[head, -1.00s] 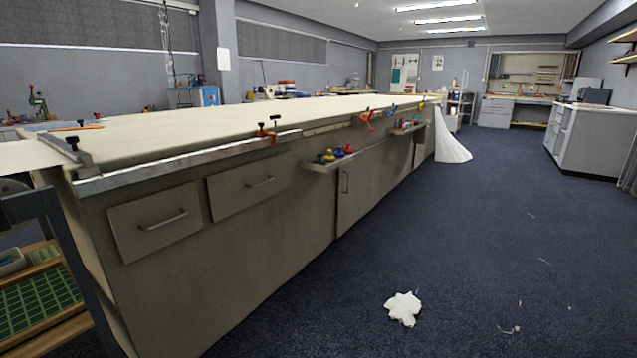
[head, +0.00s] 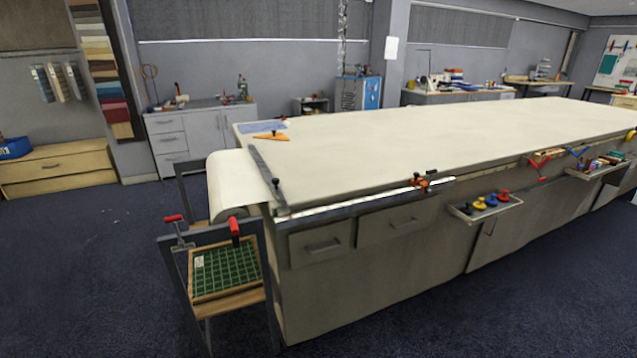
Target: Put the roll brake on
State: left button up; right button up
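A roll of cream cloth (head: 228,188) hangs at the near left end of the long table (head: 350,135), its sheet running onto the table top. A dark metal stand (head: 182,285) stands below and in front of the roll. Two red-handled parts are on this stand: one red handle (head: 173,218) on a grey post at its left, and one red lever (head: 235,230) at its top right by the roll. I cannot tell which is the roll brake or how it is set. Neither of my grippers is in view.
A green gridded tray (head: 226,268) sits on the stand's shelf. A metal rail (head: 350,208) with an orange clamp (head: 420,183) edges the table. A small tray (head: 487,208) of coloured knobs juts from the front. Blue floor (head: 90,270) left of the stand is clear.

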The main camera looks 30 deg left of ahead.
aim_at(180, 242)
jog(key=u, duration=2)
jog(key=i+j+u, duration=0.25)
jog(key=i+j, duration=0.2)
jog(key=i+j+u, duration=0.55)
jog(key=i, duration=0.4)
jog(key=i+j+u, duration=0.3)
jog(key=i, duration=0.25)
jog(key=i+l+z, duration=0.1)
jog(key=i+z, duration=0.7)
jog(key=i+j+z, duration=0.15)
jog(key=z, duration=0.3)
jog(key=i+j+z, duration=0.4)
jog(key=l, duration=0.1)
